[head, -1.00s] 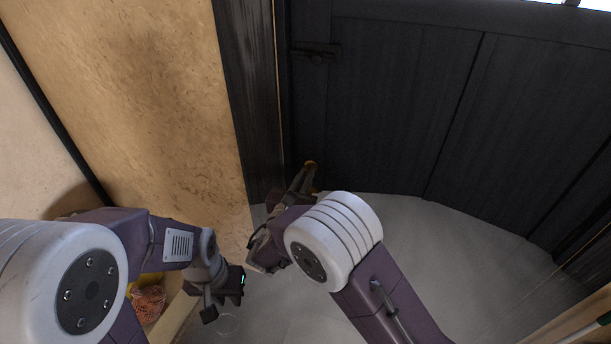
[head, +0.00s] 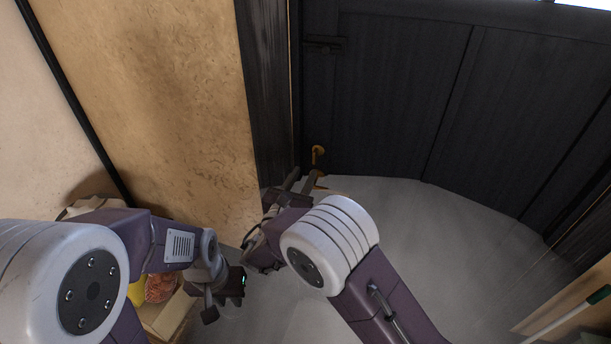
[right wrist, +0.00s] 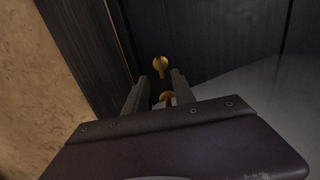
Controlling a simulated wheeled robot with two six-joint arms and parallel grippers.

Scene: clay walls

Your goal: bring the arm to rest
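My right gripper (head: 302,183) is in front of the lower left part of a dark door (head: 400,95). Its two fingers stand apart in the right wrist view (right wrist: 158,92), so it is open. A brass handle (head: 318,153) on the door shows just beyond the fingertips, and also in the right wrist view (right wrist: 160,65). A second brass piece (right wrist: 167,97) shows lower, in the gap between the fingers; I cannot tell whether they touch it. My left gripper (head: 226,292) hangs low at the left, pointing down; its finger opening is not clear.
A clay wall (head: 150,90) and a dark post (head: 268,90) stand left of the door. A wooden box (head: 172,320) with yellow and reddish things is beside my left arm. Grey floor (head: 400,240) is clear.

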